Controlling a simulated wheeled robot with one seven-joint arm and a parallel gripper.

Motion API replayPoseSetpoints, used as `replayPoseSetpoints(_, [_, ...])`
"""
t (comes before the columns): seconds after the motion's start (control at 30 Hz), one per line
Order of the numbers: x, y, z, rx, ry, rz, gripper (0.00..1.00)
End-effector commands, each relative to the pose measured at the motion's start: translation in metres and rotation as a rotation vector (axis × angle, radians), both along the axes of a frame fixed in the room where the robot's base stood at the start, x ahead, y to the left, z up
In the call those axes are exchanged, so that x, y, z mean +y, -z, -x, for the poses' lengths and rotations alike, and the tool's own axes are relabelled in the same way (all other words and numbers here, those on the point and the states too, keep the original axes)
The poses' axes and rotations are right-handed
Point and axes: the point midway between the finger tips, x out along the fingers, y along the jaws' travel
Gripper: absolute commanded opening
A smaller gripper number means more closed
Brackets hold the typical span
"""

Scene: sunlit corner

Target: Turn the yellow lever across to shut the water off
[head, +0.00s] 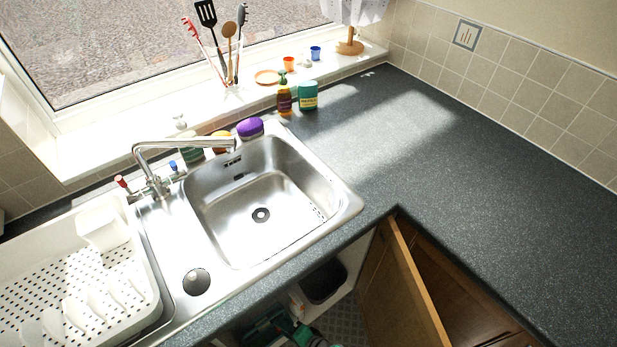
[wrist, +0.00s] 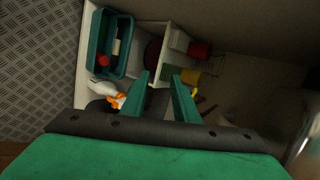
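My gripper (wrist: 160,80) shows two green fingers in the wrist view. They are apart, with nothing held between them, and point into the dim cupboard under the sink. A small yellow patch (wrist: 190,76) shows just beyond the right finger, partly hidden by it. I cannot tell whether this is the lever or another item. No valve or pipe stands out clearly. In the head view the sink (head: 262,212) hides most of the cupboard inside, and no yellow lever shows there.
The cupboard door (head: 402,285) stands open. Inside are a teal caddy (wrist: 111,48), a white bottle with an orange top (wrist: 106,90) close left of the fingers, and a red container (wrist: 199,49). Above are the grey worktop (head: 470,200) and mixer tap (head: 157,184).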

Motion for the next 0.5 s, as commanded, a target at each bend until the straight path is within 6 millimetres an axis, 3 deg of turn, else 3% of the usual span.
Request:
replayPoseSetpoints(0.27, [-0.028, 0.005, 0.046, -0.089, 0.055, 0.241, 0.27])
replayPoseSetpoints(0.37, [-0.044, -0.005, 0.069, -0.156, 0.072, 0.373, 0.27])
replayPoseSetpoints(0.5, [-0.065, -0.036, 0.097, -0.270, 0.086, 0.557, 0.27])
